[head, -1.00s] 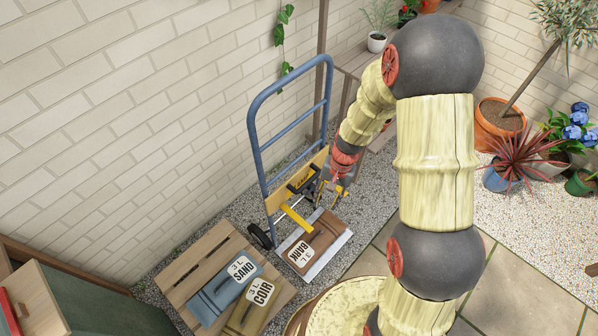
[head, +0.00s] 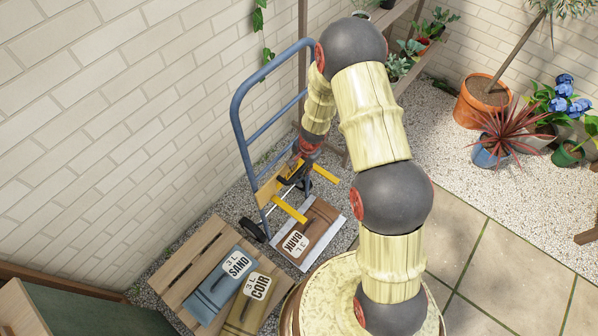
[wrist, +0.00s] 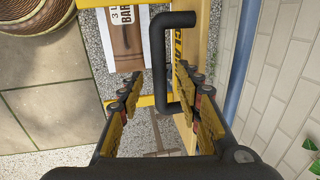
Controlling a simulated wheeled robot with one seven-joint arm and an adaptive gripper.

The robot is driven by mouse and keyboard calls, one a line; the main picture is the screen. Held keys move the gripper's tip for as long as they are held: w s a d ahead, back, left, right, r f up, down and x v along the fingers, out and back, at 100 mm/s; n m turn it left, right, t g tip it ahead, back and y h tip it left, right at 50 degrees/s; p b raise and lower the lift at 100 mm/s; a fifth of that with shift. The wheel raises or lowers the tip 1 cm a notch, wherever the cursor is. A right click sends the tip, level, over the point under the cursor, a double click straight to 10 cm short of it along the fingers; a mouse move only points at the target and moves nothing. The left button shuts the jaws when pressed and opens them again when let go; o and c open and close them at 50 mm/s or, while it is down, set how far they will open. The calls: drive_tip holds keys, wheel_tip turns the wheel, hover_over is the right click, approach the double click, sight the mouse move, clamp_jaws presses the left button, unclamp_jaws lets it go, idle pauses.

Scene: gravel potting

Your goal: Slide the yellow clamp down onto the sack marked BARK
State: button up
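The yellow clamp (head: 268,187) sits on the blue hand truck, with two yellow prongs reaching out over the sack's end. In the wrist view its lettered yellow plate (wrist: 184,45) carries a black U-shaped handle (wrist: 157,62). The brown sack marked BARK (head: 318,229) lies on the truck's grey toe plate, below the prongs; its label end also shows in the wrist view (wrist: 124,42). A gap between prongs and sack is hard to judge. My gripper (wrist: 162,78) is open, its fingers on either side of the handle's bar, with visible space beside it. In the head view my arm's end partly hides the clamp.
A wooden pallet (head: 180,272) at the lower left holds the SAND sack (head: 222,279) and the COIR sack (head: 249,303). The hand truck's blue frame (head: 240,135) stands near the brick wall. Potted plants and a shelf are at the back. Paving at the right is clear.

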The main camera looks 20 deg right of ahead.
drive_tip(key=shift+w+a+f+b, duration=0.1)
drive_tip(key=shift+f+b, duration=0.1)
drive_tip(key=shift+f, duration=0.45)
drive_tip(key=shift+w+a+f+b, duration=0.1)
drive_tip(key=shift+f+b, duration=0.1)
drive_tip(key=shift+f, duration=0.45)
drive_tip(key=shift+c, duration=0.9)
clamp_jaws()
